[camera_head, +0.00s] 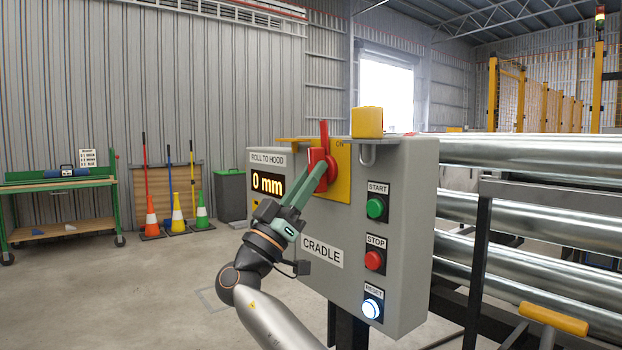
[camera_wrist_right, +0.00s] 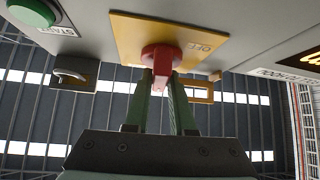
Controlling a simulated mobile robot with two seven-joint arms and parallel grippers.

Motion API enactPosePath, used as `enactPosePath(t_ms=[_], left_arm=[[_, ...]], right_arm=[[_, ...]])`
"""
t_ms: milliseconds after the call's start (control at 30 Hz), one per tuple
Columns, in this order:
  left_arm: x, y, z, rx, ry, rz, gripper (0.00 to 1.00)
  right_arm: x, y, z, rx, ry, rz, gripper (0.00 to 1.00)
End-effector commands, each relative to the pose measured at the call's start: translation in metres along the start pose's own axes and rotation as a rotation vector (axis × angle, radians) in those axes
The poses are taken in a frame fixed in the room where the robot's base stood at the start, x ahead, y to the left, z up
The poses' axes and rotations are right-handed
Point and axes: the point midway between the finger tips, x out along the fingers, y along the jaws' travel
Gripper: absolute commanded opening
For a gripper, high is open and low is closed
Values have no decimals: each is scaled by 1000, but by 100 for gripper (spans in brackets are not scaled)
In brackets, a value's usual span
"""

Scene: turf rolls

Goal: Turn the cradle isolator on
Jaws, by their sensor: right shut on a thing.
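The cradle isolator is a red rotary handle (camera_head: 323,146) on a yellow plate (camera_head: 343,178) on the front of the grey cradle box (camera_head: 402,190). In the head view the handle's lever stands upright, close to the ON mark. My right gripper (camera_head: 318,178) reaches up to it from the lower left, with its green fingers at the red part. In the right wrist view the two fingers (camera_wrist_right: 161,92) are closed on the red handle (camera_wrist_right: 161,60), and the OFF mark shows on the plate beside it. The fingers partly hide the handle. My left gripper is out of view.
The box also carries a green START button (camera_head: 375,208), a red STOP button (camera_head: 374,260), a lit RESET button (camera_head: 371,308) and a display (camera_head: 268,184) reading 0 mm. A yellow block (camera_head: 367,122) sits at its top. Metal rollers (camera_head: 530,152) lie to the right; open floor lies left.

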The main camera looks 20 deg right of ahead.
Motion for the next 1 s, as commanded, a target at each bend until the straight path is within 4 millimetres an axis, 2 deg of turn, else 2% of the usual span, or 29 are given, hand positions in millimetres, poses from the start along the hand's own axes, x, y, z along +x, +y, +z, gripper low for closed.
enactPosePath(t_ms=[400,1000], left_arm=[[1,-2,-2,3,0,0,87],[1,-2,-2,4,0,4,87]], right_arm=[[0,0,-1,83,-1,85,0],[0,0,0,102,-3,102,0]])
